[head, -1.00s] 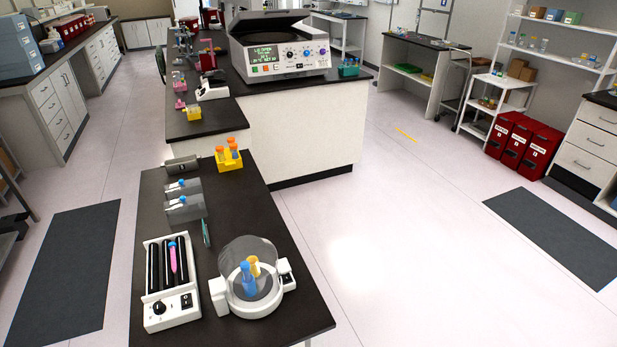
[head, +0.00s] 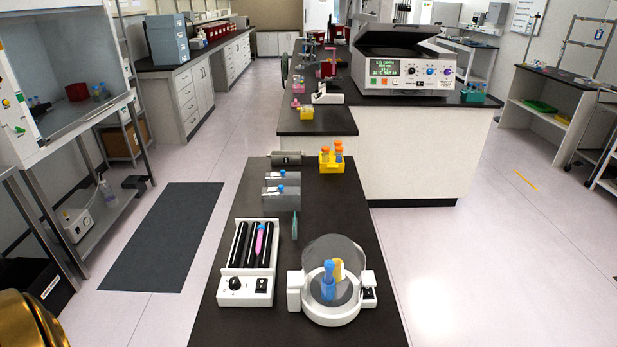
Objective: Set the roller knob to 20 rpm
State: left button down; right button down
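The tube roller (head: 248,265) is a white box with black rollers on the front part of the dark bench. A pink tube with a blue cap (head: 261,238) lies on its rollers. The round black roller knob (head: 235,284) is on the left of its front panel. The knob's pointer and any rpm marks are too small to read. Neither of my grippers shows in the head view.
A round white device with a clear cover (head: 333,281) stands close to the right of the roller, holding blue and yellow tubes. Behind are grey holders (head: 281,199) and a yellow tube rack (head: 331,161). A gold rounded part (head: 30,320), which seems mine, shows at lower left.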

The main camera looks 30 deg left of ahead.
aim_at(234, 284)
jog(key=u, duration=1.55)
jog(key=k+l+u, duration=0.1)
jog(key=j+z, duration=0.25)
jog(key=j, duration=0.2)
jog(key=j+z, duration=0.25)
jog(key=j, duration=0.2)
jog(key=k, duration=0.05)
